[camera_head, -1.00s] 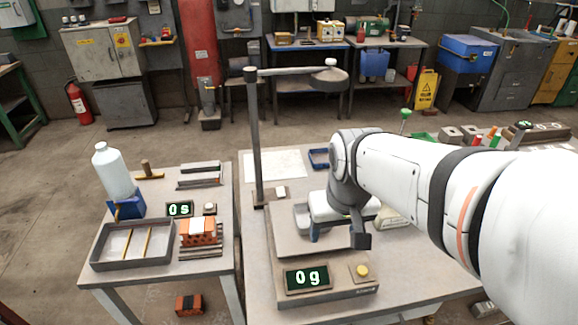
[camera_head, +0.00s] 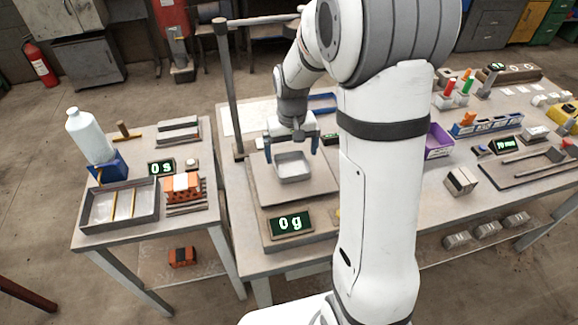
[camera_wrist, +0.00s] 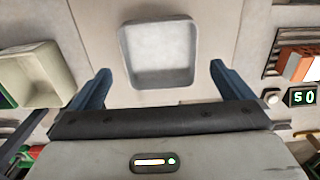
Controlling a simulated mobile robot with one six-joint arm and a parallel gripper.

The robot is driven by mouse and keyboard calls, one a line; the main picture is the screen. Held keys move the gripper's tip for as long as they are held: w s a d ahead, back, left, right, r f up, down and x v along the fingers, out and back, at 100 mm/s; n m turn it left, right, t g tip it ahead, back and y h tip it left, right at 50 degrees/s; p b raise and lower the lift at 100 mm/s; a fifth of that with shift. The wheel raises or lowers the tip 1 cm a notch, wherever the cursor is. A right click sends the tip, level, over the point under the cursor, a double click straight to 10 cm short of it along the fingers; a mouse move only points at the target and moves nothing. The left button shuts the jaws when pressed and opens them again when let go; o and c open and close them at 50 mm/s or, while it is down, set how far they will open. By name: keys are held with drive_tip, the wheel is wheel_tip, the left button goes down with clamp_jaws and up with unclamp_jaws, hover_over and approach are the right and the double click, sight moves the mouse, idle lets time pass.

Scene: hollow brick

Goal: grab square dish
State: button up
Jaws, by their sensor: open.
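The square dish (camera_head: 293,167) is a shallow grey tray with rounded corners and looks empty. It sits on the scale's platform (camera_head: 262,188). My gripper (camera_head: 291,153) is open above the dish, with its blue fingers spread to either side of it in the head view. In the wrist view the dish (camera_wrist: 159,54) lies ahead of and between the open fingertips (camera_wrist: 160,75), with a gap on both sides. I see no contact between fingers and dish.
The scale display (camera_head: 291,223) reads 0 g. A dark post (camera_head: 231,90) with an overhead arm stands left of the scale. A pale container (camera_wrist: 32,76) is at the left in the wrist view. A side table at left holds a tray (camera_head: 119,206) and a bottle (camera_head: 88,133).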

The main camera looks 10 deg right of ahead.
sight(291, 169)
wheel_tip(291, 169, down, 4)
drive_tip(key=shift+s+f+p, duration=0.1)
drive_tip(key=shift+f+p, duration=0.1)
drive_tip(key=shift+p, duration=0.15)
drive_tip(key=shift+c, duration=0.2)
drive_tip(key=c, duration=0.9)
drive_tip(key=shift+o, duration=0.2)
